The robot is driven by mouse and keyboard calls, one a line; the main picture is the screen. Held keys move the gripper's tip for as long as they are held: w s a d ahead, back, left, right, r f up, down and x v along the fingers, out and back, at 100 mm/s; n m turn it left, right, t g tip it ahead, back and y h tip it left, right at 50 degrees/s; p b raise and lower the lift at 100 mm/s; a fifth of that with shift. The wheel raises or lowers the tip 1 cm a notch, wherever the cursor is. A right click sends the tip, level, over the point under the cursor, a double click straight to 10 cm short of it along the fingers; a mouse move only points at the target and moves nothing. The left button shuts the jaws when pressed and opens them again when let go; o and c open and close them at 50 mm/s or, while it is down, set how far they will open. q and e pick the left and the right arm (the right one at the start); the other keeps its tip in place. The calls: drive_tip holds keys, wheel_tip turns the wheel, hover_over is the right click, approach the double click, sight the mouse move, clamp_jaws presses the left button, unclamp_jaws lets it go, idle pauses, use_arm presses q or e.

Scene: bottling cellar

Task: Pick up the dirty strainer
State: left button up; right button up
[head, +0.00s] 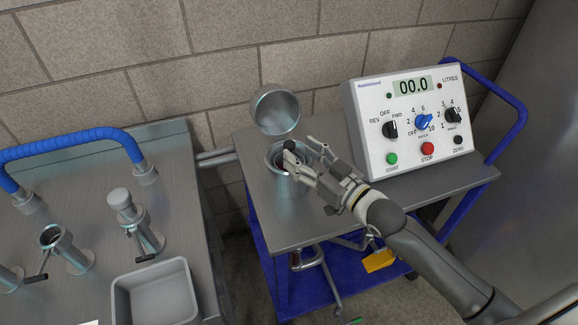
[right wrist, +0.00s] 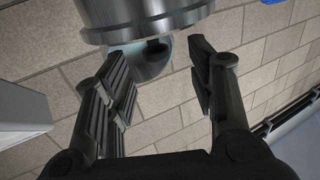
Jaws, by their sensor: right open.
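A steel cup-shaped housing (head: 287,183) stands upright on the trolley top, with its round metal lid (head: 275,110) raised behind it. My right gripper (head: 303,153) is open at the housing's mouth, its fingers over the right part of the rim. I cannot tell whether they touch it. I cannot make out the dirty strainer; the fingers hide part of the opening. In the right wrist view, the steel body (right wrist: 150,14) is at the top, beyond the open, empty fingers (right wrist: 165,85). A dark knob (right wrist: 157,46) shows below its edge. My left gripper is out of view.
A white pump control box (head: 408,125) stands right of the housing on the steel-topped blue trolley (head: 290,232). At left, a steel bench (head: 80,180) carries a blue hose (head: 70,143), pipe fittings and a grey tray (head: 155,292). A brick wall (head: 220,40) is close behind.

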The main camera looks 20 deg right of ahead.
sight(289, 143)
drive_tip(key=shift+w, duration=0.2)
drive_tip(key=x, duration=0.4)
drive_tip(key=shift+w+d+f+p, duration=0.1)
drive_tip(key=shift+w+f+p, duration=0.05)
drive_tip(key=shift+f+p, duration=0.2)
drive_tip(key=shift+w, duration=0.3)
drive_tip(key=shift+c, duration=0.9)
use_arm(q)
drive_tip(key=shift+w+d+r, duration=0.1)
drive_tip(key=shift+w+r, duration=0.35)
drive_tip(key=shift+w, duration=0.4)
use_arm(e)
clamp_jaws()
drive_tip(key=shift+r, duration=0.1)
